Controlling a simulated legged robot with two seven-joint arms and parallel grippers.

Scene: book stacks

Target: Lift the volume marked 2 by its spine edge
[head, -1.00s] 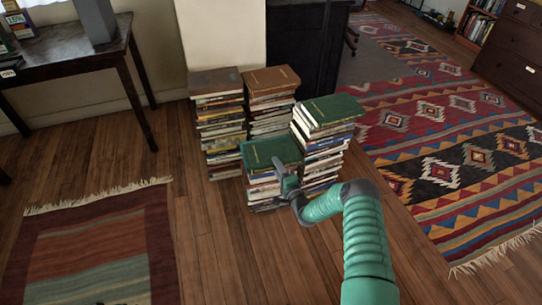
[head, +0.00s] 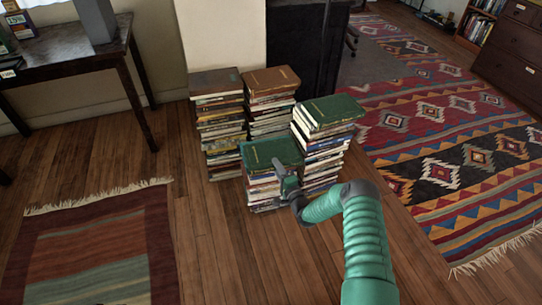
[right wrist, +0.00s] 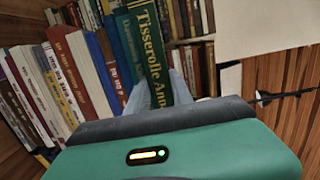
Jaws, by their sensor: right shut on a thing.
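A green book (head: 270,151) lies flat on top of the short front stack (head: 264,196). My right gripper (head: 280,168) is at the right front corner of this book and is shut on its edge. In the right wrist view the green spine (right wrist: 150,35) with gold lettering "Tisserolle Ann…" stands between my gripper's fingers (right wrist: 160,92). I cannot read a number 2 on any volume. The book appears to rest on the stack. My left gripper is not in view.
A taller stack topped by another green book (head: 331,112) stands close on the right. Two brown-topped stacks (head: 271,81) (head: 216,82) stand behind. A dark table (head: 75,60) is at the left. Rugs (head: 100,250) (head: 440,170) lie on both sides. The wooden floor in front is clear.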

